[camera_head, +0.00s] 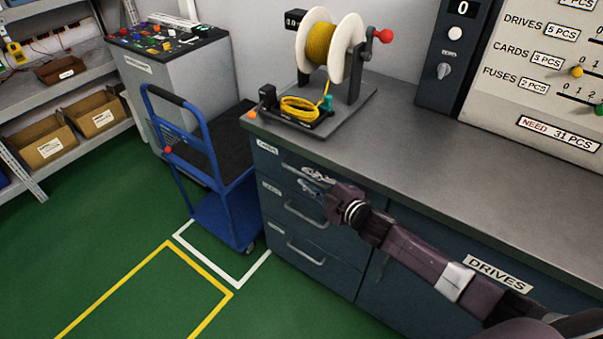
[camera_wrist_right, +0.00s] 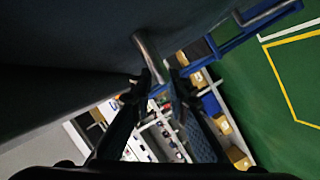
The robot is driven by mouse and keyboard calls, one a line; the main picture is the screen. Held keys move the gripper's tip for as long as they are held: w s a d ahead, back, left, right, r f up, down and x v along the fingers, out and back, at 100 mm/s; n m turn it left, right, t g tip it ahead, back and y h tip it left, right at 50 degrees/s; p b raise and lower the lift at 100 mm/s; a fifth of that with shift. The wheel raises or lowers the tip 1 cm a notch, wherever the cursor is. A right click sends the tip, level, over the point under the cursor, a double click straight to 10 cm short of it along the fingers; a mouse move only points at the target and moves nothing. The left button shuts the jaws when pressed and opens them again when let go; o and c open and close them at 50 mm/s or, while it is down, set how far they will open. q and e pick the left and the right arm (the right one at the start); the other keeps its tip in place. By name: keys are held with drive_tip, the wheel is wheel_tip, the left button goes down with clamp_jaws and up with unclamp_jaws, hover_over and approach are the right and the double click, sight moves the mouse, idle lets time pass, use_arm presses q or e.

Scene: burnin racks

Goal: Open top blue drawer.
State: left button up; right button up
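The top blue drawer (camera_head: 268,161) is the uppermost of three in the dark blue cabinet under the grey counter, and its front looks flush with the others. Its metal handle (camera_head: 294,167) is partly hidden by my right gripper (camera_head: 313,180). In the right wrist view the handle (camera_wrist_right: 146,47) reaches between the two fingertips of my right gripper (camera_wrist_right: 162,78). The fingers stand apart around the handle's end, and I see no clear grip on it. My left gripper is not in view.
Two lower drawers with handles (camera_head: 306,252) sit beneath. A blue trolley (camera_head: 208,172) stands close left of the cabinet. A yellow wire spool (camera_head: 322,45) stands on the counter (camera_head: 430,150). The green floor at front left is clear.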

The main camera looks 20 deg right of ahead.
drive_tip(key=x, duration=0.3)
drive_tip(key=shift+w, duration=0.1)
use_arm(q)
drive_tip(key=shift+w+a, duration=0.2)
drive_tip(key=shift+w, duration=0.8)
use_arm(e)
clamp_jaws()
